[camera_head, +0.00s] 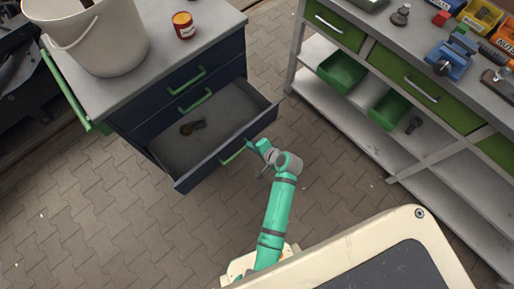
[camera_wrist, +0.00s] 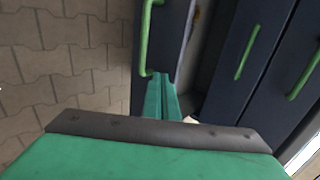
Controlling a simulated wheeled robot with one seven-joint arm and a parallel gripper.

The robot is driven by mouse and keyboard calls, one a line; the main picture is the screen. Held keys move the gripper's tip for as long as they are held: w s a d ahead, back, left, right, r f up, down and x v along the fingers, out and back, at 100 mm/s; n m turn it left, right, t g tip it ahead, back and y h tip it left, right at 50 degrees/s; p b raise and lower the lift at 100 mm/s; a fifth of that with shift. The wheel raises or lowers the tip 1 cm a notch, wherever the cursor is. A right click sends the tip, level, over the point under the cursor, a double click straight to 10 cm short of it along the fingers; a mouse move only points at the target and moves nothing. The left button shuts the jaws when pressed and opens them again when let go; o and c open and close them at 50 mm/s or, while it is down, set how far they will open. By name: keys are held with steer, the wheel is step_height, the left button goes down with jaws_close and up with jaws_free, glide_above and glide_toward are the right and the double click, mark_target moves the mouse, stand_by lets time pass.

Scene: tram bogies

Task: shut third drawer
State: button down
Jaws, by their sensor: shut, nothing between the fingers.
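The third drawer (camera_head: 222,155) of the dark blue cabinet is pulled out. Its green handle (camera_head: 234,154) is on the front panel, and a dark tool with a brown part (camera_head: 192,127) lies inside. My gripper (camera_head: 252,146) is shut and empty at the front panel, close to the right end of the handle. In the wrist view my shut fingers (camera_wrist: 161,82) point at the drawer front (camera_wrist: 175,35), just below the end of the green handle (camera_wrist: 148,30). I cannot tell whether they touch it.
Two upper drawers (camera_head: 187,82) are shut. A white bucket (camera_head: 105,40) and a red can (camera_head: 184,25) stand on the cabinet top. A green-drawered workbench (camera_head: 345,105) stands at the right. Paved floor (camera_head: 100,220) is clear in front.

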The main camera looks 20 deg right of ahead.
mark_target(239, 137)
steer(key=shift+w+a+f, duration=0.25)
steer(key=shift+w+a, duration=0.05)
steer(key=shift+w, duration=0.6)
steer(key=shift+w+a+f, duration=0.3)
steer(key=shift+w+a, duration=0.05)
steer(key=shift+w, duration=0.55)
steer(key=shift+w+a+f, duration=0.25)
steer(key=shift+w+a, duration=0.05)
steer(key=shift+w, duration=0.6)
